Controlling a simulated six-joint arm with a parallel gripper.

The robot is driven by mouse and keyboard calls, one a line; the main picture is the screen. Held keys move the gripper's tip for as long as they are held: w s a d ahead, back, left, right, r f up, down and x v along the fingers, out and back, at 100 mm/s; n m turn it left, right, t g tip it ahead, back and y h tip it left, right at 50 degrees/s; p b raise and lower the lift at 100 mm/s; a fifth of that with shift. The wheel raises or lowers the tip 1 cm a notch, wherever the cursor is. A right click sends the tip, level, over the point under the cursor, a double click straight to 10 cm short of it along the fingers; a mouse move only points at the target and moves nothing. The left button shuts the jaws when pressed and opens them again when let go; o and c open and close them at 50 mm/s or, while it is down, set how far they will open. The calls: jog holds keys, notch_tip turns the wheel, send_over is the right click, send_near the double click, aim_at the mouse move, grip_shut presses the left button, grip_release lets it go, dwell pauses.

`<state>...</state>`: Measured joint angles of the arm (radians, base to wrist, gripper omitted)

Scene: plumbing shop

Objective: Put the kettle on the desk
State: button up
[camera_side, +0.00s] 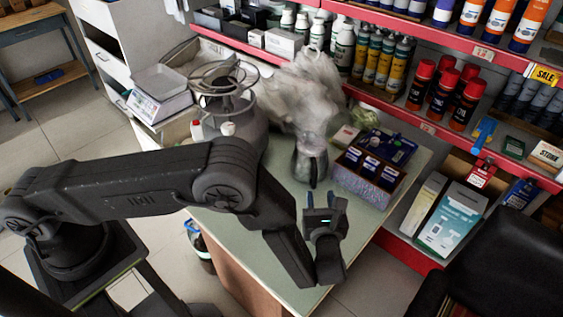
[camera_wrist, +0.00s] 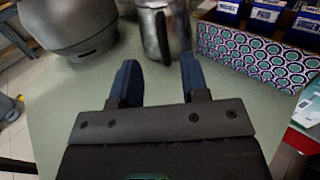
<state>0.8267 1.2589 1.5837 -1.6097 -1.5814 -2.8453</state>
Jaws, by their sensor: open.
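A metallic kettle (camera_side: 310,160) with a dark handle stands upright on the pale green desk (camera_side: 235,232), just beyond my gripper. In the wrist view the kettle (camera_wrist: 165,28) is ahead of the fingers, roughly in line with the gap between them; its top is cut off by the frame edge. My gripper (camera_side: 321,202) is open and empty, low over the front part of the desk. Its two blue fingertips (camera_wrist: 158,72) are apart, and the kettle does not appear to be between them. The wrist view also shows the bare desk top (camera_wrist: 75,100).
A patterned box (camera_side: 368,182) with several compartments stands right of the kettle. A large grey gas cylinder (camera_side: 238,122) is to its left, and a crumpled translucent bag (camera_side: 303,90) is behind. Red shelves (camera_side: 400,118) with cans line the back. The desk's front is clear.

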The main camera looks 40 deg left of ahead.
jog(key=w+r+m+h, duration=0.45)
jog(key=r+m, duration=0.25)
jog(key=r, duration=0.3)
jog(key=w+r+m+h, duration=0.4)
jog(key=r+m+h, duration=0.25)
jog(key=r, duration=0.25)
notch_tip(320, 180, up, 7)
jog(key=s+a+m+h, duration=0.2)
jog(key=s+m+h, duration=0.1)
jog(key=m, duration=0.4)
jog(key=s+a+r+m+g+h, duration=0.1)
jog(key=s+a+r+m+g, duration=0.15)
jog(key=s+m, duration=0.4)
jog(key=s+a+r+m+g+h, duration=0.1)
jog(key=s+a+r+m, duration=0.3)
jog(key=s+m, duration=0.25)
jog(key=s+a+f+m+g+y, duration=0.1)
jog(key=s+a+f+m+g, duration=0.1)
jog(key=s+a+m, duration=0.3)
jog(key=s+a+f+m+g+y, duration=0.1)
jog(key=s+a+m, duration=0.3)
jog(key=s, duration=0.8)
jog(key=shift+a+f+m+g+y, duration=0.4)
jog(key=shift+f+m+y, duration=0.2)
jog(key=shift+m, duration=0.65)
